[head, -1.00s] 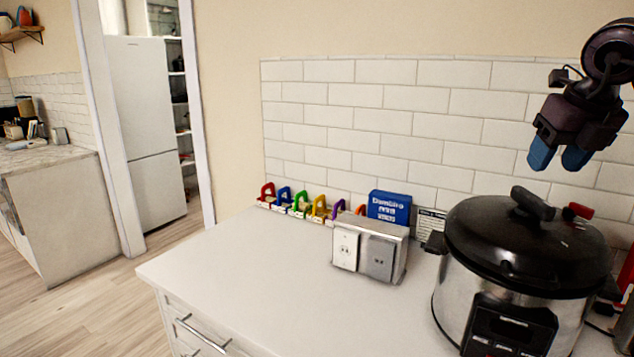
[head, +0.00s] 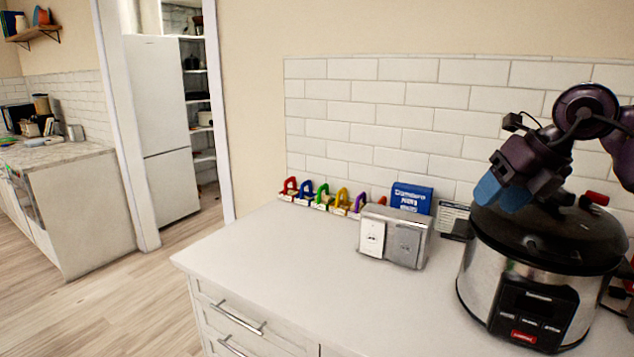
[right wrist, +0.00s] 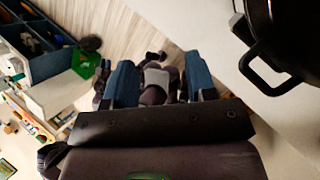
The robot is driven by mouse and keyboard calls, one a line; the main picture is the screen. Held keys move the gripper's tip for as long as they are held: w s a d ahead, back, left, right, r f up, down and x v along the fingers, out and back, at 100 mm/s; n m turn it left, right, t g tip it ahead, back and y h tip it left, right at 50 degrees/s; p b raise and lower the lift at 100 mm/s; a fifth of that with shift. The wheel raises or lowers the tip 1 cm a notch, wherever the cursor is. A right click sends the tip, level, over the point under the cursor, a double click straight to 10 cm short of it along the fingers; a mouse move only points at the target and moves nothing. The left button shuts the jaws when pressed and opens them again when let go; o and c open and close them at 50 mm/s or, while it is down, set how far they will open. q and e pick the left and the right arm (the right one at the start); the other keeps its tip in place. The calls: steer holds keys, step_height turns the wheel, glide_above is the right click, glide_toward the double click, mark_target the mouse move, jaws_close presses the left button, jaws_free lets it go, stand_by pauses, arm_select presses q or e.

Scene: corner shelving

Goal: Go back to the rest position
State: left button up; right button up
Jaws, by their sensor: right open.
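My right gripper (head: 503,193) has blue fingertips and hangs in front of the upper left side of the pressure cooker in the head view. In the right wrist view its two blue fingers (right wrist: 153,85) stand apart with nothing held between them. Part of my own body shows beyond the fingers. My left gripper is in neither view.
A black and steel pressure cooker (head: 525,290) stands on the white counter (head: 290,255). A double outlet box (head: 394,237), a blue box (head: 411,198) and a row of coloured padlocks (head: 322,197) stand near the tiled wall. The counter's left part is clear. A fridge (head: 160,130) stands beyond.

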steer(key=s+a+f+m+t+y, duration=0.2)
steer(key=s+a+f+y, duration=0.1)
steer(key=a+y, duration=0.45)
steer(key=s+a+f+m+t+y, duration=0.1)
steer(key=s+a+f+m+y, duration=0.15)
steer(key=a+y, duration=0.5)
steer(key=s+d+f+m+t+h, duration=0.35)
steer(key=d+f+m+h, duration=0.35)
steer(key=f+m+h, duration=0.5)
steer(key=s+d+f+m+t+h, duration=0.2)
steer(key=d+f+m+t+h, duration=0.45)
steer(key=m, duration=0.95)
steer(key=s+f+m+g+h, duration=0.1)
steer(key=s+f+m+g, duration=0.1)
steer(key=s+f+g, duration=0.75)
steer(key=s+f+m+g+h, duration=0.1)
steer(key=s+f+m+g, duration=0.4)
steer(key=s, duration=0.8)
steer(key=w+f+n+t+y, duration=0.1)
steer(key=w+f+n+t, duration=0.2)
steer(key=w+f+t, duration=0.4)
steer(key=shift+f+t, duration=0.85)
steer(key=shift+f, duration=1.25)
